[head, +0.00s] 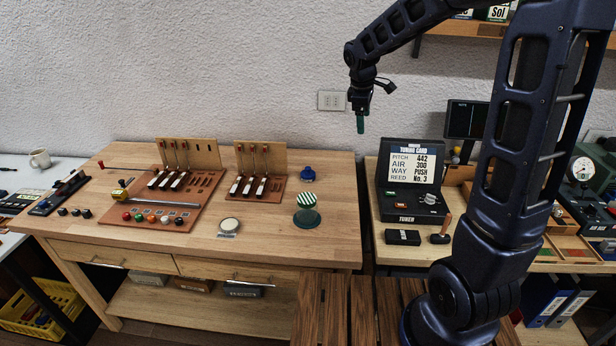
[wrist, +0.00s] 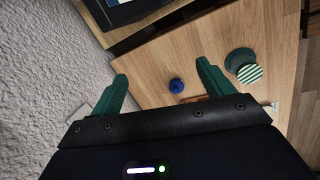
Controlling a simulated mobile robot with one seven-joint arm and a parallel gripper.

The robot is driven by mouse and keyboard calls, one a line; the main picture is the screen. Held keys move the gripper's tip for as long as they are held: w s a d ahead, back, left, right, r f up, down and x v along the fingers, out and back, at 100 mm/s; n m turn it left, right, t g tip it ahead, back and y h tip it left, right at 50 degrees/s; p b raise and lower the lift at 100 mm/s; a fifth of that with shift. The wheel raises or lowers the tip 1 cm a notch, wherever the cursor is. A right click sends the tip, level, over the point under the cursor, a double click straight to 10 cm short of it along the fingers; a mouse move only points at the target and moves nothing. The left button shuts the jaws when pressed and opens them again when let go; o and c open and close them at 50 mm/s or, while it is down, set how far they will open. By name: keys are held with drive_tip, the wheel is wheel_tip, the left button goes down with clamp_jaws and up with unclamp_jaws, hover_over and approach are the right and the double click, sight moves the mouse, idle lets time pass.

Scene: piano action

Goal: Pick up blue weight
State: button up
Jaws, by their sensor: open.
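The blue weight (head: 307,173) is a small dark blue knobbed piece. It stands on the wooden workbench (head: 260,220), towards the back right. In the wrist view the blue weight (wrist: 176,85) shows small, below and beyond the space between my two green fingers. My gripper (head: 360,124) hangs in the air above and to the right of the weight, near the wall. My gripper (wrist: 160,82) is open and empty in the wrist view, with its fingers wide apart and touching nothing.
A green-and-white striped round piece (head: 307,200) stands on a dark green disc in front of the weight. A wooden key rack (head: 260,158) is to its left. The tuning card box (head: 411,180) stands on the bench to the right. The wall is close behind my gripper.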

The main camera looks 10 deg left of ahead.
drive_tip(key=w+a+f+n, duration=0.5)
drive_tip(key=a+f, duration=0.2)
drive_tip(key=a, duration=0.3)
drive_tip(key=n+h, duration=0.1)
drive_tip(key=n, duration=0.4)
approach(308, 168)
drive_tip(key=x, duration=0.4)
drive_tip(key=shift+w+a+f, duration=0.1)
drive_tip(key=shift+a+f, duration=0.05)
drive_tip(key=shift+f, duration=0.2)
drive_tip(key=shift+g, duration=0.3)
drive_tip(key=shift+w+x, duration=0.15)
drive_tip(key=shift+x, duration=1.35)
drive_tip(key=shift+w+x, duration=0.15)
drive_tip(key=shift+x, duration=1.4)
drive_tip(key=c, duration=1.3)
drive_tip(key=shift+r, duration=0.1)
drive_tip(key=shift+c, duration=1)
drive_tip(key=shift+r, duration=0.1)
